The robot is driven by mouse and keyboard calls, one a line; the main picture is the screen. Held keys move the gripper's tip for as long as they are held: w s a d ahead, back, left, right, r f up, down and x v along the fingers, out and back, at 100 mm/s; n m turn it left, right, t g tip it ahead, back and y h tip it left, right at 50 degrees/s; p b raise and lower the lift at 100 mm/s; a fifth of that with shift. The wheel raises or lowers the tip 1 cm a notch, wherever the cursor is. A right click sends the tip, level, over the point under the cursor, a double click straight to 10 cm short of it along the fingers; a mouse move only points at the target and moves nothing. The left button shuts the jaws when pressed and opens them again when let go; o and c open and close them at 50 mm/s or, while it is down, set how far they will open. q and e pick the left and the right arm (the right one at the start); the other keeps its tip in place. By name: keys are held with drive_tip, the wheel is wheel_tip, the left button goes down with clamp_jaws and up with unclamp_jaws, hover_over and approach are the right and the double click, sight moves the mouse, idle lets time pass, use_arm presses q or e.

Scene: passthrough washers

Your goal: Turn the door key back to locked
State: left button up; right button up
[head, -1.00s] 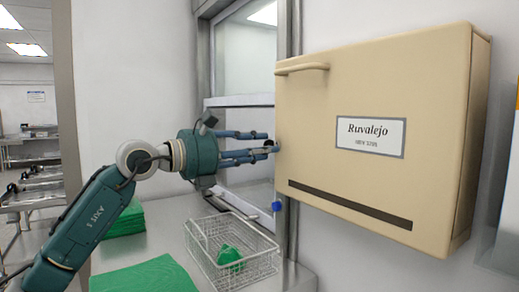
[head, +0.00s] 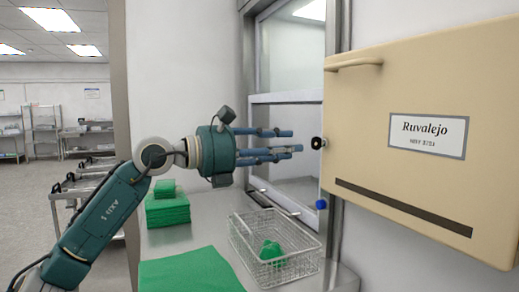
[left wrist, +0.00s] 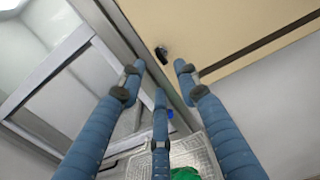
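The door key (head: 318,142) is a small dark key with a pale spot, at the left edge of the beige cabinet door (head: 400,88) labelled "Ruvalejo". It also shows as a small black piece in the left wrist view (left wrist: 162,54). My left gripper (head: 292,142) is open, its blue fingers pointing right at the key with a small gap between. In the left wrist view the key lies beyond the fingertips (left wrist: 160,80), and nothing is between the fingers. The exact turn of the key is too small to tell. My right gripper is not in view.
A wire basket (head: 240,252) with a green item (head: 270,250) stands on the steel counter below. Green folded cloths (head: 167,212) and a green sheet (head: 190,270) lie left of it. A blue knob (head: 321,204) sits by the window frame (head: 338,240).

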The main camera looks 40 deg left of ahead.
use_arm(q)
drive_tip(key=v, duration=0.5)
drive_tip(key=shift+s+a, duration=0.15)
drive_tip(key=shift+s, duration=0.25)
drive_tip(key=shift+f, duration=0.1)
